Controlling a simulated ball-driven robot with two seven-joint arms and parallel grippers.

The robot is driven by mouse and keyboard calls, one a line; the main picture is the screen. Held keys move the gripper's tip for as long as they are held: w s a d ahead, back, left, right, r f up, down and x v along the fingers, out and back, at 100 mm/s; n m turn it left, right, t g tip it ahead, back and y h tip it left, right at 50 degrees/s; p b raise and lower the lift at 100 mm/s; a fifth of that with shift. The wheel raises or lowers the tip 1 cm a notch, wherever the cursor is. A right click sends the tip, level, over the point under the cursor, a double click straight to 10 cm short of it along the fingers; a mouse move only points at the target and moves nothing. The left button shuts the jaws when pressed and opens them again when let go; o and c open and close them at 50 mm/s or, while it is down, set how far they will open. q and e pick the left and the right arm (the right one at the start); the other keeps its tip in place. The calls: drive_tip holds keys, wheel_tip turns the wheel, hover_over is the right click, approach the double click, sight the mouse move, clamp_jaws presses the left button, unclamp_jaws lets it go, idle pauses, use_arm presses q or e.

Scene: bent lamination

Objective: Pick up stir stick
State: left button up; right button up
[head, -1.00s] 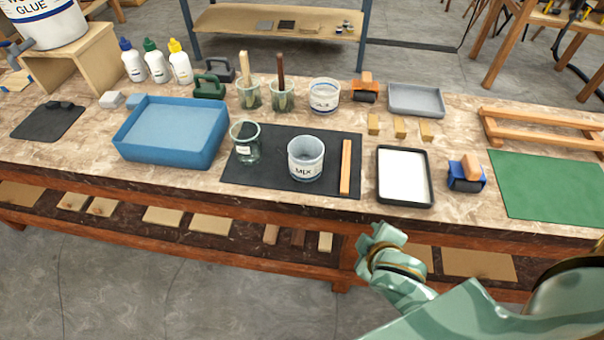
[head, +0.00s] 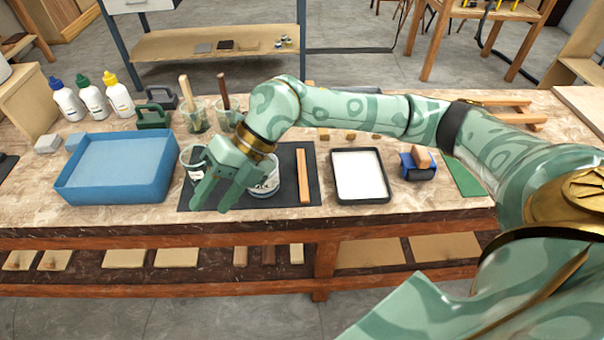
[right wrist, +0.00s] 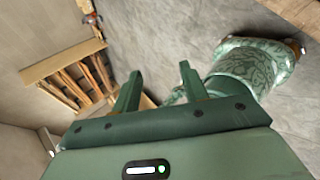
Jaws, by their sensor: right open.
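The stir stick (head: 303,176) is a flat, light-brown wooden stick lying on the black mat (head: 286,160), near its right edge. The white mixing cup (head: 266,184) stands on the mat to its left, partly hidden by my right gripper. My right gripper (head: 212,197) is open and empty. It is left of the stick, in front of the mixing cup and the clear cup in the head view. Its two fingers also show in the right wrist view (right wrist: 158,85), where the stick is not visible. My left gripper is not in view.
A blue tray (head: 115,185) stands left of the mat and a white-filled black tray (head: 359,174) right of it. A blue roller (head: 417,164) lies farther right.

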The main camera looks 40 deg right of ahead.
drive_tip(key=w+d+m+h, duration=0.35)
drive_tip(key=d+h, duration=0.25)
drive_tip(key=d, duration=0.8)
drive_tip(key=m+h+b, duration=0.3)
drive_tip(key=b, duration=0.1)
hover_over(303, 180)
drive_tip(key=f, duration=0.7)
drive_tip(key=shift+s+d+f, duration=0.25)
drive_tip(key=f, duration=0.2)
drive_tip(key=f+b, duration=0.1)
drive_tip(key=f, duration=0.1)
drive_tip(key=f+b, duration=0.1)
drive_tip(key=shift+w+a+f, duration=0.2)
drive_tip(key=shift+w+f, duration=0.15)
drive_tip(key=shift+f, duration=0.05)
drive_tip(key=shift+s+r, duration=0.1)
drive_tip(key=shift+r, duration=0.05)
drive_tip(key=shift+c, duration=1)
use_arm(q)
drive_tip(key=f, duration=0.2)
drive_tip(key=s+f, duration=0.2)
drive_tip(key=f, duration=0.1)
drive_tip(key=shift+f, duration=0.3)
use_arm(e)
clamp_jaws()
